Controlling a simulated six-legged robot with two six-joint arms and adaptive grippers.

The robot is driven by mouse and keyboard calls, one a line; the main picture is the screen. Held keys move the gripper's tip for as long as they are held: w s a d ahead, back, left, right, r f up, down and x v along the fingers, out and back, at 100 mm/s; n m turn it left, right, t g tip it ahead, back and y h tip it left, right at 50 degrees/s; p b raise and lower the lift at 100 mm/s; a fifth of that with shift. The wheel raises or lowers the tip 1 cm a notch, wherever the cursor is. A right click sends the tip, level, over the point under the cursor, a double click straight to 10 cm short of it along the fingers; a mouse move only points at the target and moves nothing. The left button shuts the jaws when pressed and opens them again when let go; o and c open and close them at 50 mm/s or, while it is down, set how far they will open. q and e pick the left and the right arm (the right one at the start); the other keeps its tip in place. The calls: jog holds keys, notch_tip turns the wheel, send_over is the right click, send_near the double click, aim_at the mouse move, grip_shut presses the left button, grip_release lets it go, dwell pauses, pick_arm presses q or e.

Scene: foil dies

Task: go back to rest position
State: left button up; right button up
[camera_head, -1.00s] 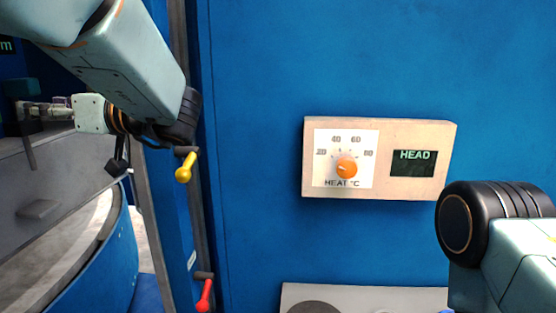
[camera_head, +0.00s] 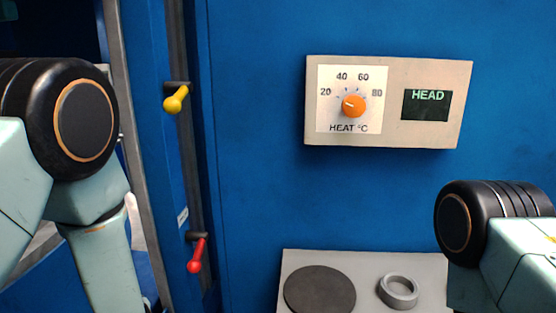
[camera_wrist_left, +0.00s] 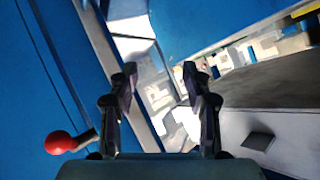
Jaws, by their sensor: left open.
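My left gripper (camera_wrist_left: 160,90) shows in the left wrist view with its two dark fingers apart and nothing between them. In the head view my left arm is folded at the left edge, and its gripper is out of the picture. My right arm shows at the lower right of the head view; its gripper is not in view. A red-knobbed lever (camera_head: 196,254) hangs on the post near my left arm. Its red knob (camera_wrist_left: 58,142) also shows at the lower left of the left wrist view, to the left of the fingers and apart from them.
A yellow-knobbed lever (camera_head: 176,99) sits higher on the post. A control panel (camera_head: 390,138) with an orange heat dial (camera_head: 353,105) and a HEAD display (camera_head: 426,105) is on the blue wall. Below is a grey surface (camera_head: 368,270) with a dark disc (camera_head: 320,290) and a grey ring (camera_head: 398,291).

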pick_arm(q)
jog(key=s+d+f+m+g+h+b, duration=0.1)
jog(key=s+d+f+g+h+b, duration=0.1)
jog(key=s+f, duration=0.6)
jog(key=s+d+f+m+g+h+b, duration=0.15)
jog(key=s+f, duration=0.35)
jog(key=f, duration=0.5)
jog(key=s+d+f+g+h+b, duration=0.2)
jog(key=s+f, duration=0.3)
jog(key=s, duration=0.5)
jog(key=s+d+f+g+h+b, duration=0.2)
jog(key=s+d+f+g+b, duration=0.1)
jog(key=s, duration=0.7)
notch_tip(320, 180, down, 2)
jog(key=shift+s+d+f+g+b, duration=0.2)
jog(key=shift+d+g+b, duration=0.2)
jog(key=shift+d, duration=0.3)
jog(key=shift+w+a+n, duration=0.1)
jog(key=shift+n, duration=0.15)
